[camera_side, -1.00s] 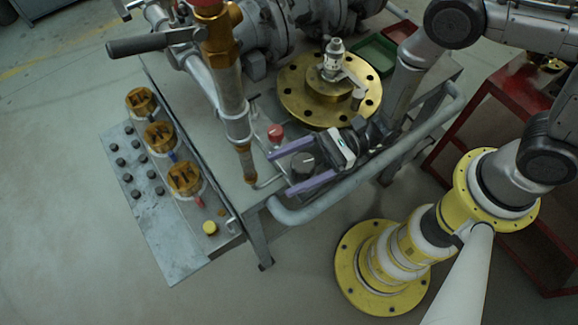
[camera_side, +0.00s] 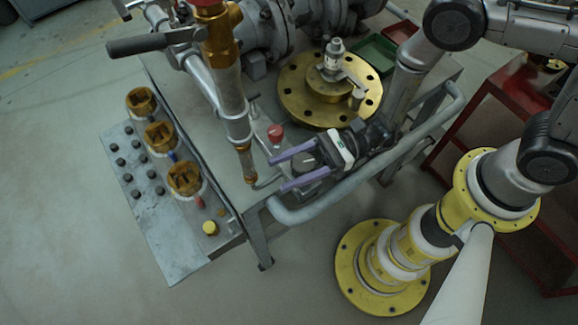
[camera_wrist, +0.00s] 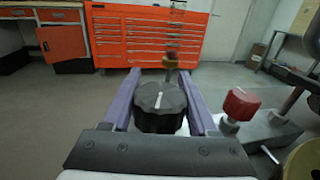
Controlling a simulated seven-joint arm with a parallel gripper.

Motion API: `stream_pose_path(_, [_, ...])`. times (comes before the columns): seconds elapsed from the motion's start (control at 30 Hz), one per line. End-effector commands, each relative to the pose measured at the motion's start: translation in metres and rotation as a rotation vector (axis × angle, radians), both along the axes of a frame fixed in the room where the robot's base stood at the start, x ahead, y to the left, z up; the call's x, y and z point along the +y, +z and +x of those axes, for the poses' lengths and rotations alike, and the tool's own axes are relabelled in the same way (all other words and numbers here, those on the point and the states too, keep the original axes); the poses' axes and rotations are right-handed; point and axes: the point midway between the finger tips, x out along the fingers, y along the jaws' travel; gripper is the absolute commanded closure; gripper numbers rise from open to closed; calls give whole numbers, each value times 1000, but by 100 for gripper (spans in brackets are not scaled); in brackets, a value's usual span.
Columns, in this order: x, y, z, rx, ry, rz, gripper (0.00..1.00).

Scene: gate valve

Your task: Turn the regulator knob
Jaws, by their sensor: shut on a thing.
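The regulator knob (camera_wrist: 160,108) is black and ribbed, with a white line on top pointing almost straight away from me in the wrist view. It sits between the two purple fingers of my gripper (camera_wrist: 159,74), which are shut on its sides. In the side view my gripper (camera_side: 279,174) reaches left over the bench edge. The knob (camera_side: 304,163) is partly hidden there by the fingers.
A red knob (camera_side: 275,133) stands just beyond the fingers and also shows at right in the wrist view (camera_wrist: 241,104). A brass flange (camera_side: 292,107) lies behind my gripper. A grey rail (camera_side: 330,206) runs along the bench's front edge. Several brass-topped fittings (camera_side: 160,136) stand at left.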

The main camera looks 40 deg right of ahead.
Motion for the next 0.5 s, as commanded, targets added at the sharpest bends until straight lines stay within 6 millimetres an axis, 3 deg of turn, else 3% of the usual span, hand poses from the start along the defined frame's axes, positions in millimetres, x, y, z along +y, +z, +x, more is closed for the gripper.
stream_pose_path(0.5, [-1, 0, 4, 0, -159, 0, 96])
